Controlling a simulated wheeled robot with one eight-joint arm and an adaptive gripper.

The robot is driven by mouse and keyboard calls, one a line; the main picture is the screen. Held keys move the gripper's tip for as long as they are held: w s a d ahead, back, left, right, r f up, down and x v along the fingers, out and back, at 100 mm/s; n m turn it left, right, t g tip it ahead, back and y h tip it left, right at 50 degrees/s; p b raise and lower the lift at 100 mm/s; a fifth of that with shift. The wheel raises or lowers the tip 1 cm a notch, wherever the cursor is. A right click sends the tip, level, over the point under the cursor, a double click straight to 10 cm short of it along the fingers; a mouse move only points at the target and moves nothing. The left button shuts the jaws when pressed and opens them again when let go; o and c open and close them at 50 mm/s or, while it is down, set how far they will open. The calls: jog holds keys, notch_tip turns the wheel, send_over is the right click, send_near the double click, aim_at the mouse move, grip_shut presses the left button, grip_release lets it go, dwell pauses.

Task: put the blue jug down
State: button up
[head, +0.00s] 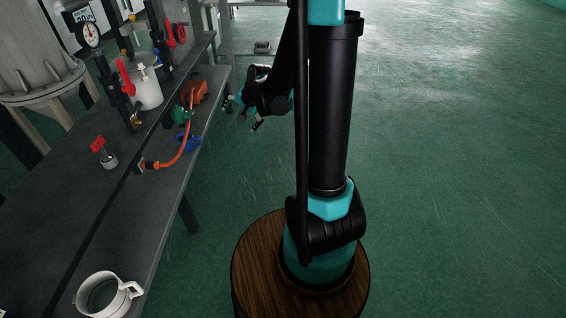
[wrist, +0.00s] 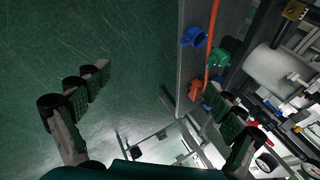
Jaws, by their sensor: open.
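The blue jug (head: 188,142) appears as a small blue round shape at the right edge of the grey bench. It also shows in the wrist view (wrist: 190,38), near the bench edge at the top, with a dark open middle. My gripper (head: 248,120) is open and empty, out over the floor to the right of the bench.
The bench (head: 95,225) holds an orange hose (head: 186,135), a green fitting (head: 181,116), an orange block (head: 199,90), a red-handled valve (head: 98,145) and a white container (head: 147,90). A white jug (head: 124,301) stands at the near end. The green floor (head: 460,170) at right is clear.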

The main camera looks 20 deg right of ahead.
jog(key=s+d+f+n+g+h, duration=0.1)
jog(key=s+d+n, duration=0.3)
jog(key=s, duration=0.8)
jog(key=s+d+f+n+g+h, duration=0.1)
jog(key=s+d+n, duration=0.3)
jog(key=s, duration=0.7)
jog(key=shift+s+d+f+h, duration=0.25)
jog(key=shift+s+d+h, duration=0.2)
jog(key=shift+h, duration=0.15)
